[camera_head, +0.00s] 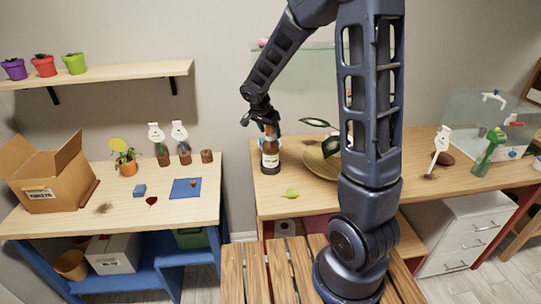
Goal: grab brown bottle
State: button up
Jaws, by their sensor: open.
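The brown bottle (270,158) stands upright near the left end of the right-hand wooden table (300,204). It has a pale label and a dark base. My gripper (264,124) is open and points down at the bottle's neck from above. The fingers show at either side of the bottle's top, partly hiding it. I cannot tell whether they touch it.
A wooden bowl (316,166) with a leafy plant stands right of the bottle, partly behind my arm. A green spray bottle (487,155) stands far right. A gap separates the left table (60,220).

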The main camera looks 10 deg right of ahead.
jog(key=shift+x, duration=1.1)
grip_shut()
